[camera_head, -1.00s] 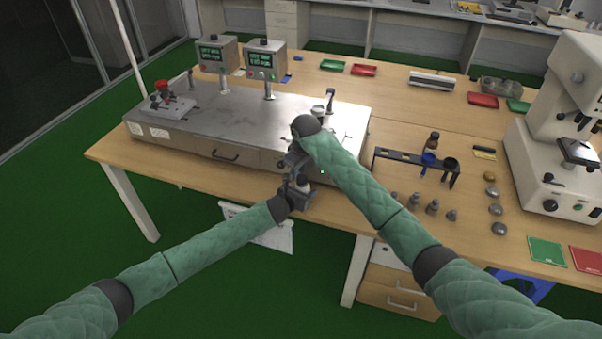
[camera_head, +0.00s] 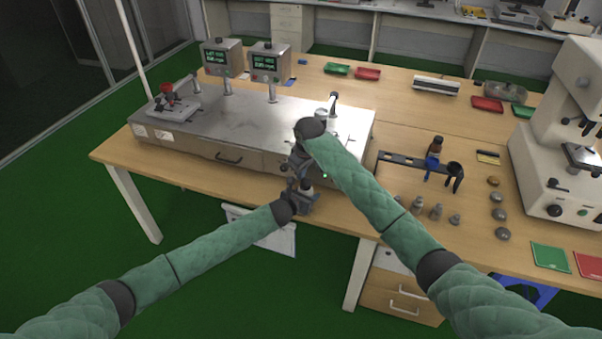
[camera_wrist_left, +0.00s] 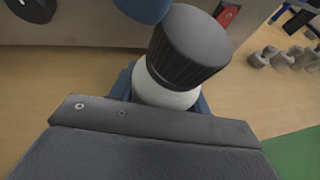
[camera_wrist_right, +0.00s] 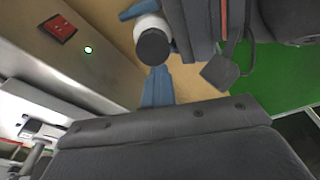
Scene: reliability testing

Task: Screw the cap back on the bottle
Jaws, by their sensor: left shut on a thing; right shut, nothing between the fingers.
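The small white bottle (camera_wrist_left: 165,90) stands in my left gripper (camera_head: 299,199), whose blue fingers are shut around it. A black ribbed cap (camera_wrist_left: 188,47) sits on top of the bottle in the left wrist view. Whether its thread is tight cannot be told. The cap also shows end-on in the right wrist view (camera_wrist_right: 153,46), with the white bottle (camera_wrist_right: 150,24) behind it. My right gripper (camera_wrist_right: 157,72) is shut and empty, its blue fingertips close beside the cap. In the head view, my right gripper (camera_head: 299,164) is just above the left one and partly hides the bottle.
A metal test bench (camera_head: 215,118) with a drawer stands right behind the grippers. A white microscope (camera_head: 550,130) is at far right. The table's front edge is close.

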